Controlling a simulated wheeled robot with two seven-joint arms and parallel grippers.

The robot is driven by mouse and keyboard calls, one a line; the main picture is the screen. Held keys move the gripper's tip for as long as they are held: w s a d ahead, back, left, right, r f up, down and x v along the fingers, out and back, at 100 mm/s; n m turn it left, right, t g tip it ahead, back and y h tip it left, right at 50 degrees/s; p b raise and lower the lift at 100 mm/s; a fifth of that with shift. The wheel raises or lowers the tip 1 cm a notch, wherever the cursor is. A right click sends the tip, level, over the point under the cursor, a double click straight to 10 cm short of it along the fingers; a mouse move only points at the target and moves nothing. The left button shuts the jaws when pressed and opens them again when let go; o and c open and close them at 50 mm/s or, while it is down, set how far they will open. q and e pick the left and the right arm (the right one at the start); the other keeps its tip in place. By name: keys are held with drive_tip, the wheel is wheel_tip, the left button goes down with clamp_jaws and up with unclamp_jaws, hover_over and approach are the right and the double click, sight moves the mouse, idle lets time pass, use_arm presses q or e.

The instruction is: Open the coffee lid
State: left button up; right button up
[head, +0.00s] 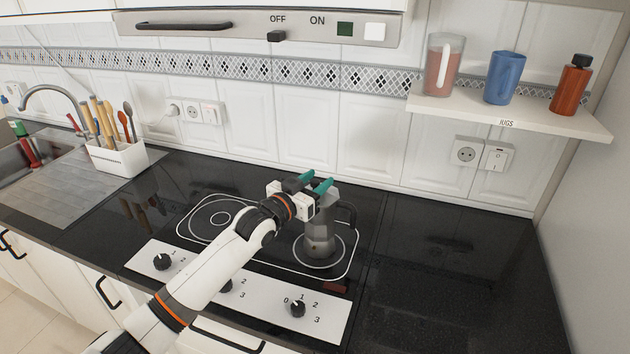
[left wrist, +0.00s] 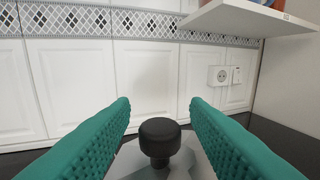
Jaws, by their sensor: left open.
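A grey metal coffee pot (head: 318,243) with a black handle stands upright on the right ring of the black hob. My left gripper (head: 314,181) is at the top of the pot in the head view and covers part of its lid. In the left wrist view, the two green fingers of my left gripper (left wrist: 160,125) are apart, one on each side of the lid's black knob (left wrist: 160,137). Gaps show between the knob and both fingers. The grey lid (left wrist: 190,160) shows below the knob. My right gripper is in neither view.
A control panel with knobs (head: 297,308) lies in front of the hob. A shelf (head: 510,118) with jugs and a red bottle (head: 571,86) is at the upper right. A white utensil holder (head: 117,156) stands near the sink. The counter right of the hob is clear.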

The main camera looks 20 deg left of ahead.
use_arm(q)
clamp_jaws()
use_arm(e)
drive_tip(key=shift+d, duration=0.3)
use_arm(q)
drive_tip(key=shift+r, duration=0.1)
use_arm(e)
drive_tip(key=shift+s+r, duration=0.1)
